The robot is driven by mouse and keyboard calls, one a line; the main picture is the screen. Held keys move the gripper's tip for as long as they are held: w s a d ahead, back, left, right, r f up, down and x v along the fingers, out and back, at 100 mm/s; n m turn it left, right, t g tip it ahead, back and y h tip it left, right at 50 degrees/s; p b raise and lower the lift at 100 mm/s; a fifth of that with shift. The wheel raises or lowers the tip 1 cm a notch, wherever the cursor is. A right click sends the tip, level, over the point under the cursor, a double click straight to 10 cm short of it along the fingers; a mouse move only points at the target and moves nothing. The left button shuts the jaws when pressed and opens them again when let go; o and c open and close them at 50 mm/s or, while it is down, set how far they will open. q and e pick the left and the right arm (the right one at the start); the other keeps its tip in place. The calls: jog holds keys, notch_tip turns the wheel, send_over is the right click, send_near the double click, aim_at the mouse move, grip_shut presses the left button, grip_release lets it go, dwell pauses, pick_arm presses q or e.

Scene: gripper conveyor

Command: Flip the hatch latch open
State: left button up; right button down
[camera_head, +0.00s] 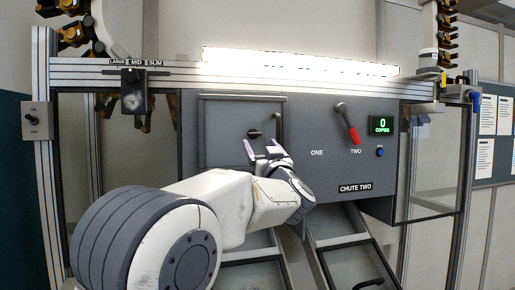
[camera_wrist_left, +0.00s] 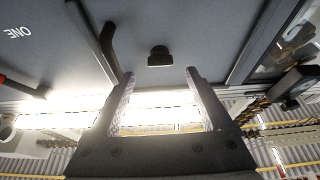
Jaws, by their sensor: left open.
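The hatch (camera_head: 225,115) is a grey framed panel in the machine front. A small black latch-like knob (camera_head: 254,133) sits on it, and it also shows in the left wrist view (camera_wrist_left: 160,57). A dark bar handle (camera_wrist_left: 108,48) stands beside the knob in the wrist view. My left gripper (camera_head: 262,149) is open and empty in front of the hatch, just below the knob in the head view. In the wrist view the knob lies beyond the fingertips (camera_wrist_left: 160,76), roughly centred between them, with no visible contact. My right gripper is out of view.
Chutes (camera_head: 340,240) slope below. A bright light bar (camera_head: 300,61) runs above the panel.

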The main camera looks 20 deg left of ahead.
pick_arm(q)
jog(key=shift+b+v, duration=0.65)
jog(key=shift+v, duration=1.6)
